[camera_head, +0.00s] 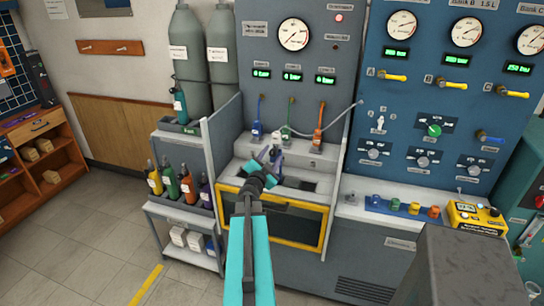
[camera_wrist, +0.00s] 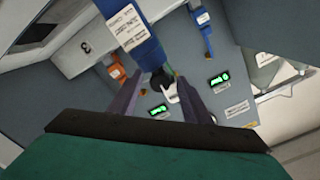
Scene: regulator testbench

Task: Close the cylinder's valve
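A blue cylinder (camera_wrist: 130,30) with white labels fills the upper middle of the wrist view. Its black valve knob (camera_wrist: 158,78) and a pale fitting (camera_wrist: 171,95) show at its near end. In the head view the cylinder (camera_head: 277,157) stands in the bench well, partly hidden by my gripper (camera_head: 263,167). In the wrist view the two fingers of my gripper (camera_wrist: 160,92) are apart, one on each side of the knob. I cannot tell whether they touch it.
The bench (camera_head: 322,177) has a yellow-framed front. Blue, green and orange hose connectors (camera_head: 318,125) hang behind the well. A side rack (camera_head: 180,215) holds several small cylinders. A gauge panel (camera_head: 455,90) stands at the right, with a yellow device (camera_head: 475,215) below.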

